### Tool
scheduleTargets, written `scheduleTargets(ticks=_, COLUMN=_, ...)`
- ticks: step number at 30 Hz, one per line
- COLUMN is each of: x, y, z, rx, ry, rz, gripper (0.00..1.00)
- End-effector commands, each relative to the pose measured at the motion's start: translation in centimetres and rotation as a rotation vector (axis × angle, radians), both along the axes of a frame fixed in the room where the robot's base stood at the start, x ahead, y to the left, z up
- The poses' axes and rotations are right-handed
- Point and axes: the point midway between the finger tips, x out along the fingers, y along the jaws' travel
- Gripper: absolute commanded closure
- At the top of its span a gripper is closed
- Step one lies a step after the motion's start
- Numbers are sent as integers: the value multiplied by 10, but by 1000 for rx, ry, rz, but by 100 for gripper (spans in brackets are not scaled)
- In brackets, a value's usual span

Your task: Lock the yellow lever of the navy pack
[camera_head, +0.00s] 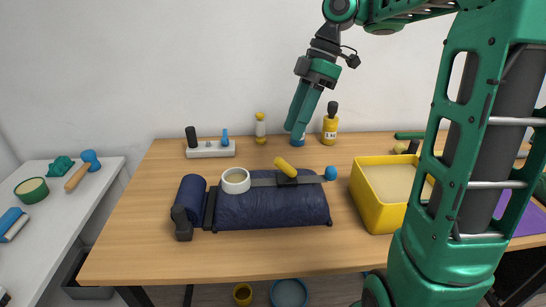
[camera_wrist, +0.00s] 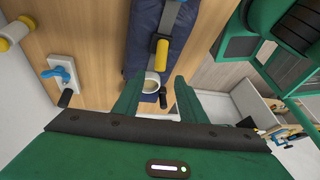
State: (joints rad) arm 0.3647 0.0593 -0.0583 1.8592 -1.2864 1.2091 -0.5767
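The navy pack (camera_head: 270,211) lies on the wooden table, with a grey strap across its top. The yellow lever (camera_head: 286,167) sits on a black mount on that strap and slants up to the left. A blue knob (camera_head: 331,173) is at the strap's right end. In the wrist view the yellow lever (camera_wrist: 162,50) shows on the pack (camera_wrist: 143,35), ahead of and between my fingers. My gripper (camera_head: 296,128) is raised behind the pack, pointing down, apart from the lever. In the wrist view the fingers (camera_wrist: 158,80) are spread and empty.
A yellow bin (camera_head: 376,213) stands to the right. Behind are a white block with pegs (camera_head: 211,149) and a yellow bottle (camera_head: 330,127). The table's front left is clear.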

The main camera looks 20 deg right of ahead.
Motion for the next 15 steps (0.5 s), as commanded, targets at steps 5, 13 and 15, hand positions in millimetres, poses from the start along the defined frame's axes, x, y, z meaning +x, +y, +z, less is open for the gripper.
scheduleTargets(ticks=5, x=-1, y=7, z=-8, rx=4, ry=-1, rz=13, gripper=62)
scheduleTargets(ticks=13, x=-4, y=24, z=-42, rx=4, ry=1, rz=16, gripper=62)
scheduleTargets(ticks=15, x=-5, y=28, z=-52, rx=2, ry=1, rz=16, gripper=62)
